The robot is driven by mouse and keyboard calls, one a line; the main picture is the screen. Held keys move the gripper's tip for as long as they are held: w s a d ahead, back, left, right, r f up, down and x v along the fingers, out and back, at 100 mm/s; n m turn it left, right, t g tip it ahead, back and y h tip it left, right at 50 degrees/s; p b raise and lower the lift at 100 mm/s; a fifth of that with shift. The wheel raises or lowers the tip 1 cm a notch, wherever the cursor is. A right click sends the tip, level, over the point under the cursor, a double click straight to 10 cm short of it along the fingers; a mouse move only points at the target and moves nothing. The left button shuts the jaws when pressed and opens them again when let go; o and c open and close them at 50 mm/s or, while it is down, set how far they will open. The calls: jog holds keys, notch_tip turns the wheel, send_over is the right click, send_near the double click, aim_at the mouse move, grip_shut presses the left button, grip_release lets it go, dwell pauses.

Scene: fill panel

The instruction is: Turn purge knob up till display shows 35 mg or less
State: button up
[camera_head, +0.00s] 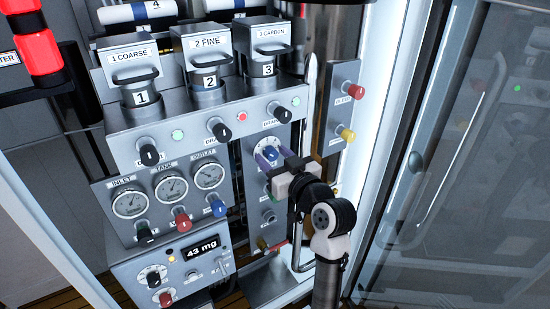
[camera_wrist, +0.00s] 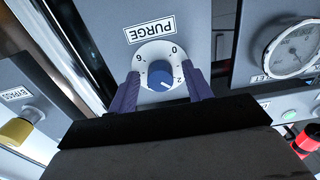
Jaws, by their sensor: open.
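The purge knob shows in the wrist view as a blue knob (camera_wrist: 160,76) on a round white dial with numbers, under a PURGE label (camera_wrist: 150,31). Its white pointer line aims toward the lower right, near a number partly hidden by a finger. My gripper (camera_wrist: 160,92) is open, with one purple finger on each side of the dial. I cannot tell whether the fingers touch it. In the head view, the purge knob (camera_head: 271,153) sits on a narrow grey panel, with my gripper (camera_head: 268,160) at it. The display (camera_head: 203,248) reads 43 mg.
A yellow BYPASS knob (camera_wrist: 17,131) is to the left in the wrist view. In the head view, red (camera_head: 355,91) and yellow (camera_head: 347,135) knobs stick out right of my gripper. Gauges (camera_head: 171,188) and several knobs fill the panel to its left. A glass door (camera_head: 470,170) stands at the right.

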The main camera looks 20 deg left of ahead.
jog(key=b+v, duration=0.3)
jog(key=v, duration=1)
jog(key=shift+s+d+b, duration=0.25)
jog(key=shift+d+b, duration=0.05)
